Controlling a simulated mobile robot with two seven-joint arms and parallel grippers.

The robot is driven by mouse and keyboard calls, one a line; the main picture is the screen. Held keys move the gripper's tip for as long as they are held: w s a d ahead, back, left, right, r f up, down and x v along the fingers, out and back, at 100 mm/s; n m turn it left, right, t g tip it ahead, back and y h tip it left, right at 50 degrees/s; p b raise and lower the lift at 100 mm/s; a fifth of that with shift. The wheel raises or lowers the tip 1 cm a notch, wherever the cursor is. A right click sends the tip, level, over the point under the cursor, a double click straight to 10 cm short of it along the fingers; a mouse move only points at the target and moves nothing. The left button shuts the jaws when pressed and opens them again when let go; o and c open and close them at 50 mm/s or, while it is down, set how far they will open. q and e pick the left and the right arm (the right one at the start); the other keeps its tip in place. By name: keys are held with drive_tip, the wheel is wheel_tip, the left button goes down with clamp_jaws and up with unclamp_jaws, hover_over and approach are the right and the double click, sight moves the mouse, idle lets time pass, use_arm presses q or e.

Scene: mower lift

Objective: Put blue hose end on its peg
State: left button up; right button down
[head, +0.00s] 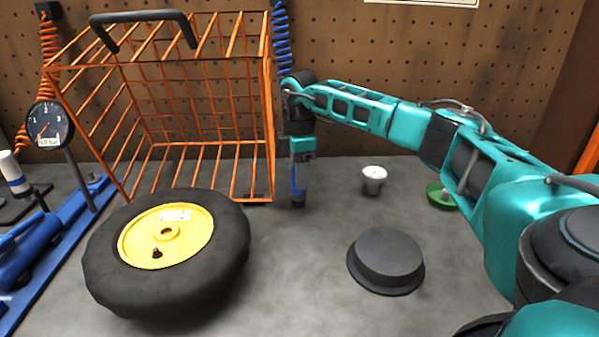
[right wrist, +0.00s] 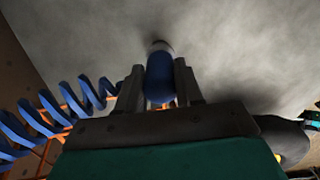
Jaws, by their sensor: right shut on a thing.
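My right gripper (head: 298,172) points down just right of the orange cage and is shut on the blue hose end (head: 298,192). The hose end hangs upright, its dark tip low over the grey bench top; I cannot tell whether it touches. In the right wrist view the blue hose end (right wrist: 160,78) sits between the two fingers of the gripper (right wrist: 159,88). The blue coiled hose (head: 282,40) hangs against the pegboard behind my right wrist, and its coils (right wrist: 48,118) show at the left of the wrist view. I cannot pick out its peg. My left gripper is out of view.
The orange wire cage (head: 205,145) stands left of my gripper. A black tyre with a yellow hub (head: 165,235), a dark round block (head: 387,257), a small metal cup (head: 374,180) and a green dish (head: 440,195) are on the bench. A gauge (head: 48,125) and blue jack (head: 30,250) stand left.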

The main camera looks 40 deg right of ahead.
drive_tip(key=shift+r, duration=0.1)
drive_tip(key=shift+p, duration=0.35)
drive_tip(key=shift+f, duration=0.65)
drive_tip(key=c, duration=1)
unclamp_jaws()
